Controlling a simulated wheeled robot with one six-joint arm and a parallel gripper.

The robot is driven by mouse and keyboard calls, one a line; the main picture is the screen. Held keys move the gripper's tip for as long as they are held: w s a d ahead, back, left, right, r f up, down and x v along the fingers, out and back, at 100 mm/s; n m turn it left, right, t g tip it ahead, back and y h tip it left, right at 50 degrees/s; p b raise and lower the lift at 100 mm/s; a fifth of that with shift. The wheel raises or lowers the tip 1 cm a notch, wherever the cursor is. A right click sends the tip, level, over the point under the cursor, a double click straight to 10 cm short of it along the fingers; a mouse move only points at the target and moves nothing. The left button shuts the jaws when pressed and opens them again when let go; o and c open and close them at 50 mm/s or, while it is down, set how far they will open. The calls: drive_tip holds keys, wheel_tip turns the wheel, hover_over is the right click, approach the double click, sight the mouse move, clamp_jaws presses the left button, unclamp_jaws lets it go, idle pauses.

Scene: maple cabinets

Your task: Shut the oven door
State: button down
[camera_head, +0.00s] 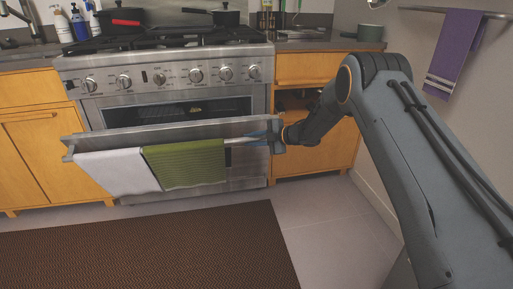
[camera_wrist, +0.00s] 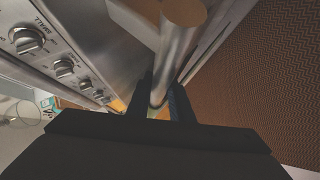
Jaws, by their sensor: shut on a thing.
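The oven door (camera_head: 170,132) is partly open in the head view, tilted out at the top, with a dark gap showing the oven's inside (camera_head: 170,110) behind it. A white towel (camera_head: 117,171) and a green towel (camera_head: 185,163) hang over its handle. My gripper (camera_head: 258,141) is at the right end of the handle, shut on it. In the wrist view the metal handle (camera_wrist: 180,45) runs between the two dark fingers of my gripper (camera_wrist: 162,92). The towels hide most of the handle in the head view.
The stove's knob panel (camera_head: 170,77) is above the door, with pans on the cooktop. A brown mat (camera_head: 150,245) lies on the floor in front. An open-looking cabinet is at the right, partly behind my arm. A purple towel (camera_head: 455,50) hangs on the right wall.

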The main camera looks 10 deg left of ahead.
drive_tip(key=shift+w+a+r, duration=0.1)
drive_tip(key=shift+w+r, duration=0.15)
drive_tip(key=shift+w, duration=0.05)
drive_tip(key=c, duration=1.6)
unclamp_jaws()
drive_tip(key=p+v, duration=0.1)
drive_tip(key=v, duration=0.7)
